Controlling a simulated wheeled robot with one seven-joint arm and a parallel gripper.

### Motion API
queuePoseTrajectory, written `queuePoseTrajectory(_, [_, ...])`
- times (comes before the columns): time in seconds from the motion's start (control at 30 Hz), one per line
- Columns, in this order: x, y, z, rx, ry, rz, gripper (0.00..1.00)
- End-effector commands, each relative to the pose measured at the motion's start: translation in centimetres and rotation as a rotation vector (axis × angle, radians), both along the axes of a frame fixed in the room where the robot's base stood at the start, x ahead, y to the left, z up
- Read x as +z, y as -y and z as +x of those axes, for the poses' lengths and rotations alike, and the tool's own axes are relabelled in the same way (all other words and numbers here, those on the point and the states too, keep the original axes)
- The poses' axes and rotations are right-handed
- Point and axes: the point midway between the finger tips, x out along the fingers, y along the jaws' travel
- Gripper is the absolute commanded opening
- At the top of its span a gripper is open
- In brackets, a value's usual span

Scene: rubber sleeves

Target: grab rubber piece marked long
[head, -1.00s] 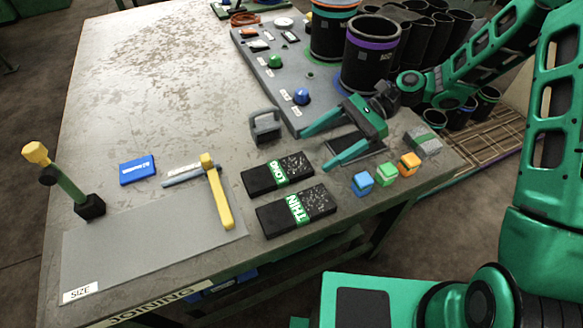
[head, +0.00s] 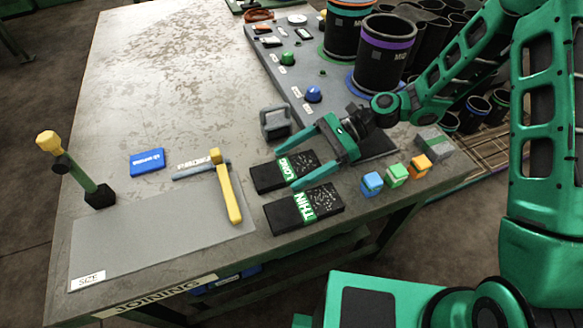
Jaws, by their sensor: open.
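The rubber piece marked LONG (head: 270,178) is a black block with a green label, lying flat on the table. Just in front of it lies a similar black block marked THIN (head: 286,215). My gripper (head: 286,168) is open, with its two green fingers pointing left over the LONG piece. One finger is at its far side and the other passes near its front right, beside the THIN piece. I cannot tell how high the fingers are above the table. Part of the LONG piece's right end is hidden by the near finger.
Blue, green and orange cubes (head: 397,175) stand to the right near the table edge. A grey clamp-like block (head: 274,122) stands behind the LONG piece. Black cylinders (head: 384,52) stand at the back right.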

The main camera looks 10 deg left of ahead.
Motion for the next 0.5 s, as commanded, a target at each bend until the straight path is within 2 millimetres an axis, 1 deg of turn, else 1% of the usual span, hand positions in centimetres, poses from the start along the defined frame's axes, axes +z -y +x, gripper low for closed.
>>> queuePoseTrajectory(0.1, [-0.18, -0.32, -0.20, -0.001, 0.001, -0.001, 0.80])
queuePoseTrajectory(0.27, [-0.19, -0.33, -0.19, -0.001, 0.001, -0.001, 0.80])
queuePoseTrajectory(0.3, [-0.18, -0.32, -0.19, -0.001, 0.001, -0.001, 0.78])
queuePoseTrajectory(0.37, [-0.18, -0.32, -0.20, -0.001, 0.001, -0.001, 0.64])
queuePoseTrajectory(0.4, [-0.18, -0.32, -0.20, -0.001, 0.001, -0.001, 0.54])
queuePoseTrajectory(0.47, [-0.18, -0.32, -0.20, -0.001, 0.001, -0.001, 0.40])
queuePoseTrajectory(0.5, [-0.17, -0.31, -0.18, -0.001, 0.001, -0.001, 0.30])
